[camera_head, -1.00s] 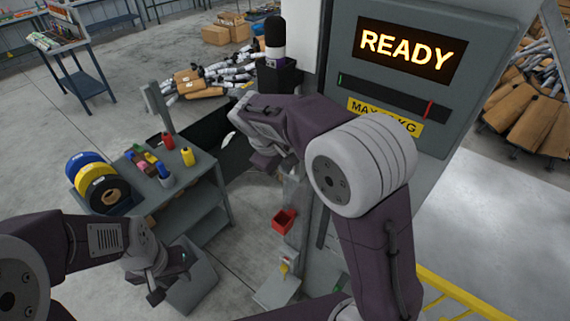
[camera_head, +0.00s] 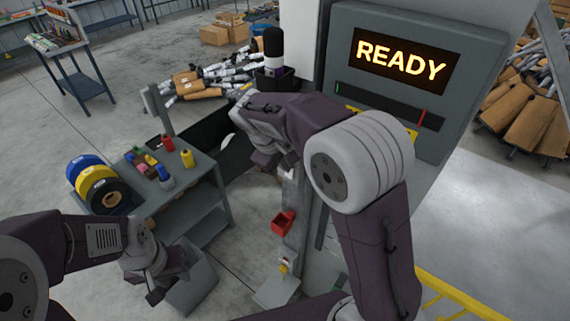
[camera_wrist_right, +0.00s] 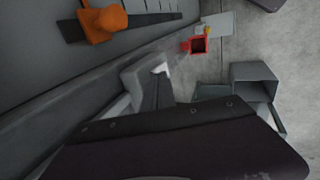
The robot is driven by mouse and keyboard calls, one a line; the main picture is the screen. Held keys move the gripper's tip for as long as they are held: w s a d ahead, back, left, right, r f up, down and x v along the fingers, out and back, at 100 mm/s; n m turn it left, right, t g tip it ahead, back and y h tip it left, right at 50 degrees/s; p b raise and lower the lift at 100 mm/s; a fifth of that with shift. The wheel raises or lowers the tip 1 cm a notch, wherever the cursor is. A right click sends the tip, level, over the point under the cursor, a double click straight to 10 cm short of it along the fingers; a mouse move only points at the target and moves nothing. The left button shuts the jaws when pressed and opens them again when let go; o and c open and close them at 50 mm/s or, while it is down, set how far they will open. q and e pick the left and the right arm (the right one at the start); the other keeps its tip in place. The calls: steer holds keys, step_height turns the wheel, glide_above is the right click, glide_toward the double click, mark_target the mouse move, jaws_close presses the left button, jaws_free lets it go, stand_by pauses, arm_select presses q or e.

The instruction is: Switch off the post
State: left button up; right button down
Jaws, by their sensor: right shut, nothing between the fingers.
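The post is a grey cabinet with a lit display (camera_head: 400,57) reading READY in the head view. A dark slot with a red mark sits under the display. In the right wrist view an orange handle (camera_wrist_right: 106,20) stands out from a grey panel at the upper left, on a dark strip. My right gripper (camera_head: 262,162) is shut and empty in front of the post's left side. Its grey finger (camera_wrist_right: 156,78) shows in the right wrist view, below and right of the orange handle, apart from it. My left gripper (camera_head: 156,294) hangs low at left, its jaws unclear.
A grey cart (camera_head: 207,185) with tape rolls and small coloured containers stands at left. A red bin (camera_head: 283,222) is fixed low on the post. A grey bin (camera_head: 200,284) stands beside my left gripper. A yellow rail (camera_head: 450,300) lies at lower right.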

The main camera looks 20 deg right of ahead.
steer(key=s+a+r+b, duration=0.4)
steer(key=s+a, duration=0.4)
steer(key=a, duration=0.3)
steer(key=shift+s+r, duration=0.25)
steer(key=shift+s, duration=0.1)
steer(key=shift+a, duration=0.1)
